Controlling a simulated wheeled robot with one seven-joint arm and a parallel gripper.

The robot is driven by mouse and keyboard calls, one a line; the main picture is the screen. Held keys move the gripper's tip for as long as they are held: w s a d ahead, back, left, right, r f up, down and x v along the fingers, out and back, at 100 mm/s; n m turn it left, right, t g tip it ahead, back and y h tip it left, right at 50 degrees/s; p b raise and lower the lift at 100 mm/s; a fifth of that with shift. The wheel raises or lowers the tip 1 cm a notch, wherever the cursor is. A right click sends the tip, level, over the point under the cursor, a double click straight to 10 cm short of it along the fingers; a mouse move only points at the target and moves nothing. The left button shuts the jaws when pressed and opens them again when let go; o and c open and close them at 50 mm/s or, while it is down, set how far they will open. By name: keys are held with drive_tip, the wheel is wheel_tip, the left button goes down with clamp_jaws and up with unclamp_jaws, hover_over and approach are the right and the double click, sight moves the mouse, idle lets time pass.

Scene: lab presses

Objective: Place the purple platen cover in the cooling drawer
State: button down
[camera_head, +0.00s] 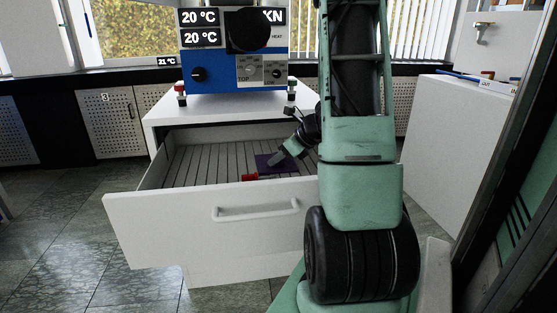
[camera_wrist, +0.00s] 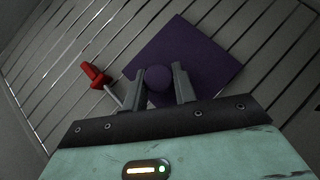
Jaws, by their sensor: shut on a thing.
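The purple platen cover (camera_wrist: 205,58) is a flat square plate with a round knob (camera_wrist: 158,78). In the wrist view my gripper (camera_wrist: 158,84) is shut on the knob, with one finger on each side. In the head view the cover (camera_head: 268,163) shows inside the open cooling drawer (camera_head: 225,223), over its slatted floor, partly behind my gripper (camera_head: 280,158). The cover is at or just above the slats; I cannot tell whether it touches them.
A red-handled tool (camera_head: 250,177) lies in the drawer near the front; the wrist view shows it left of the cover. A blue press (camera_head: 235,70) stands on the white cabinet above the drawer. The drawer's left part is clear.

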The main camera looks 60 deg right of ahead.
drive_tip(key=shift+f, duration=0.1)
drive_tip(key=c, duration=1.5)
unclamp_jaws()
drive_tip(key=shift+f, duration=0.1)
drive_tip(key=shift+c, duration=0.2)
drive_tip(key=o, duration=0.4)
drive_tip(key=shift+s+r, duration=0.2)
drive_tip(key=shift+r, duration=0.35)
drive_tip(key=p+v, duration=0.4)
drive_tip(key=v, duration=0.7)
drive_tip(key=shift+s, duration=0.15)
